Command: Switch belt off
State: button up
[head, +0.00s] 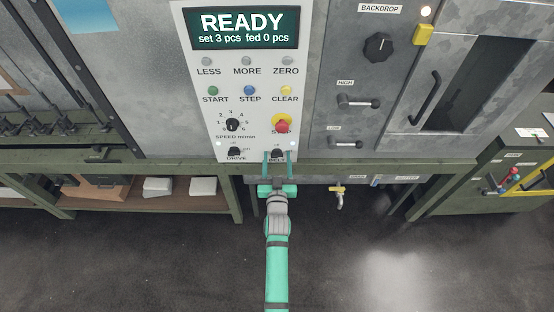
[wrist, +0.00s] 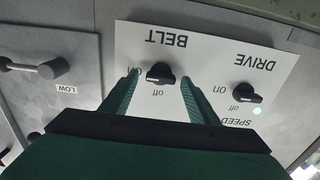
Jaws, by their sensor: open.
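The BELT knob (head: 277,153) is a small black rotary switch low on the white control panel (head: 208,120). In the wrist view, which sees the panel upside down, the knob (wrist: 159,73) has its handle lying sideways, in line with the "on" mark at its left. The "off" mark shows below it. My gripper (head: 278,158) is open, with one green finger on each side of the knob. In the wrist view the fingers (wrist: 160,82) stand apart from the knob, with gaps on both sides. The left finger partly covers the "on" mark.
The DRIVE knob (wrist: 247,93) sits beside BELT, with a small lit lamp (wrist: 257,111) near it. The display (head: 243,29) reads READY. A red stop button (head: 281,126) is above BELT. A LOW handle (head: 345,143) is to the right. A tap (head: 339,195) hangs below.

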jog(key=c, duration=1.1)
jog(key=shift+o, duration=0.3)
jog(key=n, duration=0.4)
jog(key=shift+a+n, duration=0.15)
jog(key=shift+n, duration=0.25)
jog(key=n, duration=0.4)
jog(key=shift+f+n, duration=0.1)
jog(key=shift+n, duration=0.2)
jog(key=n, duration=0.4)
jog(key=shift+f, duration=0.1)
jog(key=shift+f+n, duration=0.1)
jog(key=shift+n, duration=2.1)
